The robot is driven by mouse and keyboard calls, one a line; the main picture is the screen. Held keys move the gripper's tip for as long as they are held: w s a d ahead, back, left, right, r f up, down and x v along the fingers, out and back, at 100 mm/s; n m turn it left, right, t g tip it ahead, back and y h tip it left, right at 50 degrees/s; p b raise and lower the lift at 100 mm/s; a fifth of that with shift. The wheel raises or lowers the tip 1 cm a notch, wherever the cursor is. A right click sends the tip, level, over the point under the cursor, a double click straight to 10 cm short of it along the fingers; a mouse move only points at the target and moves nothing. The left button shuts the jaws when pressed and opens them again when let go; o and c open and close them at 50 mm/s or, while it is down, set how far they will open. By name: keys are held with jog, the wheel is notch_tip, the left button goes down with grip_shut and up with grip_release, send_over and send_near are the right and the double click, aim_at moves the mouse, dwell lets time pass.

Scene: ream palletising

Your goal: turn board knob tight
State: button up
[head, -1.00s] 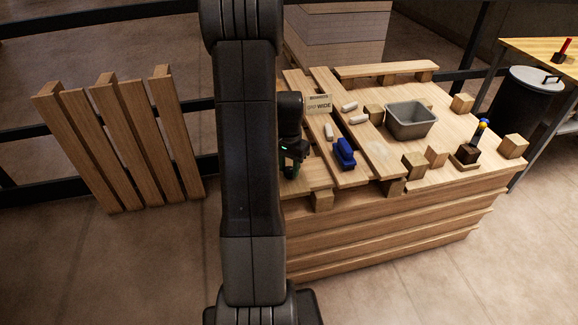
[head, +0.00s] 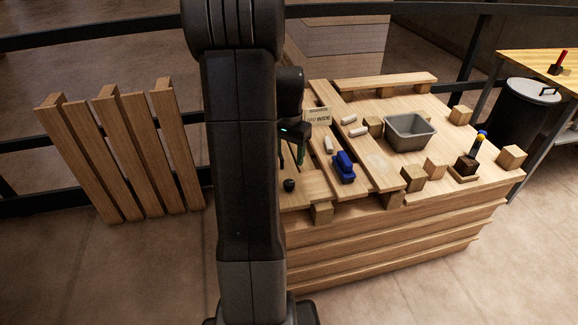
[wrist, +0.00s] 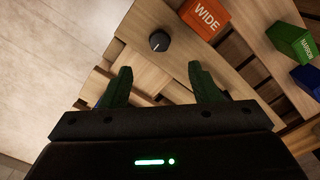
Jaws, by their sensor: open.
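The board knob is a small dark round knob (head: 289,185) on the wooden boards near the pallet's front left. In the wrist view the knob (wrist: 159,41) shows a light mark on its top. My gripper (wrist: 160,76) is open, its two green-padded fingers apart and empty. The knob lies beyond the fingertips, about centred between them, and nothing touches it. In the head view my gripper (head: 291,152) hangs above the knob, partly hidden by my arm.
A blue block (head: 344,168), white pieces (head: 329,144) and a grey bin (head: 410,132) sit on the pallet. The wrist view shows an orange block marked WIDE (wrist: 205,17) and a green block (wrist: 293,42). A slatted wooden panel (head: 115,150) stands left.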

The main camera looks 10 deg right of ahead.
aim_at(289, 182)
jog(key=shift+r, duration=1.7)
notch_tip(289, 182, down, 14)
jog(key=shift+r+b, duration=0.1)
jog(key=shift+b, duration=0.55)
jog(key=shift+r, duration=0.1)
